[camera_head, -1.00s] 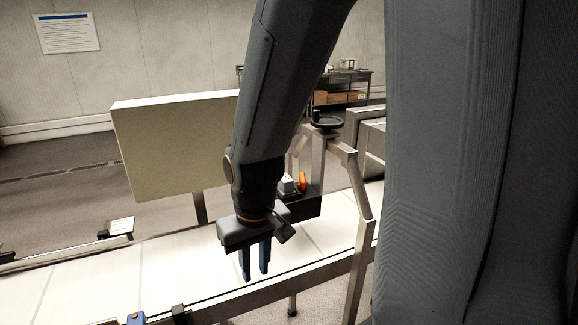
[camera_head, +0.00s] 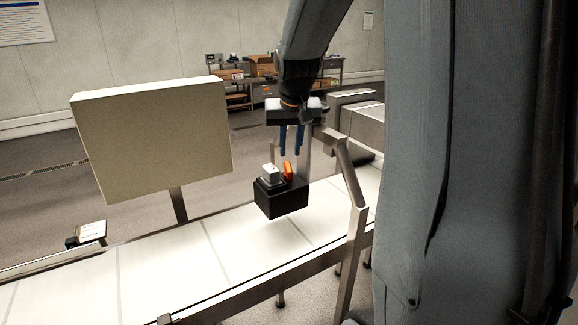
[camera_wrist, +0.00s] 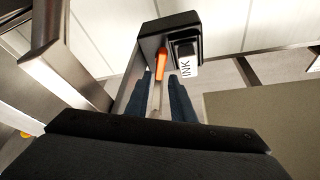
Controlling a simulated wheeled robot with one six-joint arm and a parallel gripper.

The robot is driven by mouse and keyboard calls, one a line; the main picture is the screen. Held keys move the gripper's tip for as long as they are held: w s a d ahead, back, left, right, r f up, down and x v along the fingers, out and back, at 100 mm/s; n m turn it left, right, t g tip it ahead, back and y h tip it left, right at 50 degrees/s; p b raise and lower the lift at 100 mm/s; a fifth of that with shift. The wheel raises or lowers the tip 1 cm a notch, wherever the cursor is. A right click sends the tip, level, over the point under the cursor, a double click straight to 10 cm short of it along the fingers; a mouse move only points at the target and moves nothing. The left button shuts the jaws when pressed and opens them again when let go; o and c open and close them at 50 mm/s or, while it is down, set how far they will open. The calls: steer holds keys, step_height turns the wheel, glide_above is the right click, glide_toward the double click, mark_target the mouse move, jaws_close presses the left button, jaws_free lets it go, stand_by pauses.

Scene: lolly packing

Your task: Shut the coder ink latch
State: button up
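The coder (camera_head: 283,203) is a black box held over the conveyor by a metal frame. A white ink cartridge (camera_head: 271,172) sits on its top, and its "INK" label (camera_wrist: 186,69) shows in the wrist view. The orange latch (camera_head: 288,170) stands up beside the cartridge; it also shows in the wrist view (camera_wrist: 161,63). My gripper (camera_head: 291,155) points down just above and behind the latch. Its two blue fingers (camera_wrist: 168,85) are apart, with nothing seen held between them. In the wrist view the latch lies just beyond the fingertips.
The metal frame (camera_head: 349,170) rises to the right of the coder, close to my gripper. A large beige panel (camera_head: 150,142) stands to the left. The white conveyor belt (camera_head: 190,255) below is clear. A shelf with boxes (camera_head: 262,70) stands at the back.

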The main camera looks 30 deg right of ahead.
mark_target(288, 166)
steer(key=p+x, duration=0.1)
steer(key=x, duration=0.6)
steer(key=shift+f+p, duration=0.2)
steer(key=shift+p, duration=0.1)
jaws_close()
